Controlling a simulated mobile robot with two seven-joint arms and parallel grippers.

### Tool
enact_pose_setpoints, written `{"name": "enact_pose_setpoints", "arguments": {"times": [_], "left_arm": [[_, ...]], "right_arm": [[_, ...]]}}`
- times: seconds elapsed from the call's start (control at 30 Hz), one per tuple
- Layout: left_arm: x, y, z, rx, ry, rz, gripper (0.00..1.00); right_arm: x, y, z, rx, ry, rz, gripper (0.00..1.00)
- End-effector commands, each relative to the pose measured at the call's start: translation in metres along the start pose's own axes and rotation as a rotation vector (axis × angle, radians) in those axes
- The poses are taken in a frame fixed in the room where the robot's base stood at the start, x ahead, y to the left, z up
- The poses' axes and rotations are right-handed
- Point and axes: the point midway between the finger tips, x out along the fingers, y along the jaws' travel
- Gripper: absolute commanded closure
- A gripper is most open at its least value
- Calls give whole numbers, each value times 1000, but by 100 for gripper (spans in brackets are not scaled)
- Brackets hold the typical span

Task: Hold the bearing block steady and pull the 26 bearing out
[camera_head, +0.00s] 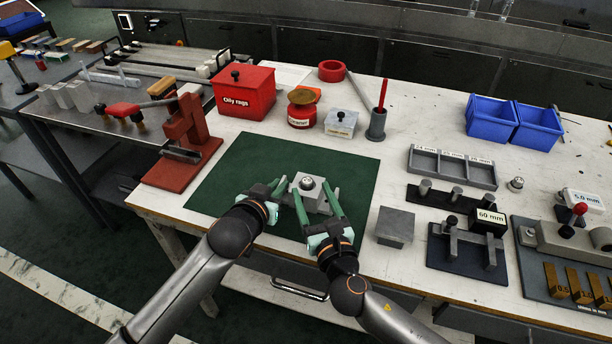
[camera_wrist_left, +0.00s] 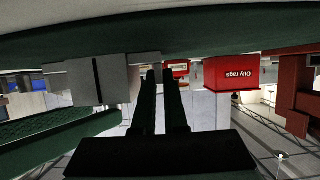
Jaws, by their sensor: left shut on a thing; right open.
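The grey bearing block (camera_head: 312,203) sits on the green mat (camera_head: 240,160). The round bearing (camera_head: 307,183), with a dark centre, shows at the block's top. My left gripper (camera_head: 279,188) is shut on the block's left side; its two fingers are close together. In the left wrist view a grey body (camera_wrist_left: 105,80), probably the block, is beside the left fingers (camera_wrist_left: 163,80). My right gripper (camera_head: 314,192) is open, its green fingers on either side of the block from the front. Whether they touch it, I cannot tell. The block's lower front is partly hidden by them.
A red arbor press (camera_head: 190,140) and an Oily rags bin (camera_head: 243,95) stand left and behind. A red tin (camera_head: 302,112) and a grey cup (camera_head: 376,125) are at the back. A grey block (camera_head: 395,228) and a fixture (camera_head: 467,250) are at right. The mat's back is clear.

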Motion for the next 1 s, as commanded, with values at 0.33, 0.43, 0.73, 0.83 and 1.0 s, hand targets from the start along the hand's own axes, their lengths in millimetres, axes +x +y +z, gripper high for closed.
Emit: {"name": "enact_pose_setpoints", "arguments": {"times": [0.33,0.43,0.73,0.83,1.0], "left_arm": [[0,1,1,0,-2,1,100],[0,1,1,0,-2,1,100],[0,1,1,0,-2,1,100],[0,1,1,0,-2,1,100],[0,1,1,0,-2,1,100]], "right_arm": [[59,0,1,3,-1,-1,34],[68,0,0,3,0,-1,34],[77,0,0,4,1,0,34],[77,0,0,4,1,0,34],[76,0,0,4,1,0,47]]}}
